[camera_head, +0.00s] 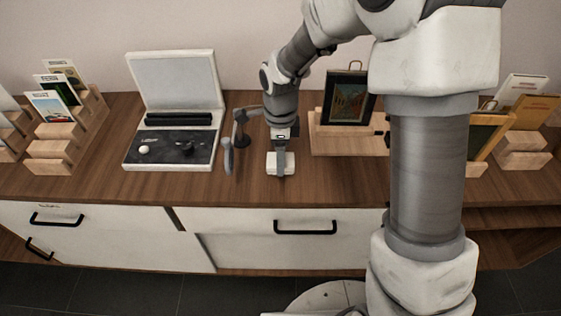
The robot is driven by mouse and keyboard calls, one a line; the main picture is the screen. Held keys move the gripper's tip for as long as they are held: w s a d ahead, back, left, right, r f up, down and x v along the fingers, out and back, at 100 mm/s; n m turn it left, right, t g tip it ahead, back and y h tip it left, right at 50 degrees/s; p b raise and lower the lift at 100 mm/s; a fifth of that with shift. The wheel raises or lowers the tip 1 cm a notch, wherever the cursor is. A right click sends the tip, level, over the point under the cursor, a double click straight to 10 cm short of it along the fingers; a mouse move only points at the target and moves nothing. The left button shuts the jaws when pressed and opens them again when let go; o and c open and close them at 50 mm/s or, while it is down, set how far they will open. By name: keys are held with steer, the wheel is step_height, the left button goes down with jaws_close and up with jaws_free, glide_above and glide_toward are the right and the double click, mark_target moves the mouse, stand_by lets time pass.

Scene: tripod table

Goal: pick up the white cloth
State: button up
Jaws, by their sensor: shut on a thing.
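The white cloth (289,165) shows as a small white patch on the wooden counter top (340,185), near the middle of the view. My gripper (280,164) comes down on it from above and is shut on it. The gripper's grey finger covers the middle of the cloth. I cannot tell whether the cloth is clear of the counter.
A grey curved object (228,155) stands just left of my gripper. An open white case (172,82) is further left. A framed picture (348,98) on a wooden stand is to the right. Card racks (52,150) stand at far left. The counter's front strip is clear.

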steer(key=s+d+r+p, duration=0.1)
steer(key=s+d+r, duration=0.4)
steer(key=d, duration=0.5)
step_height(320, 180, up, 2)
steer(key=shift+d+r, duration=0.25)
steer(key=shift+s, duration=0.1)
steer(key=o, duration=0.6)
steer(key=shift+p, duration=0.3)
steer(key=c, duration=0.5)
steer(key=shift+w+d+r+n, duration=0.25)
steer(key=shift+w+n, duration=0.9)
steer(key=shift+n, duration=1.95)
steer(key=shift+w+d+n, duration=0.45)
steer(key=shift+w+n, duration=0.75)
steer(key=shift+n, duration=1.9)
steer(key=shift+w+d+r+n, duration=0.25)
steer(key=shift+w+n, duration=0.9)
steer(key=shift+n, duration=1.95)
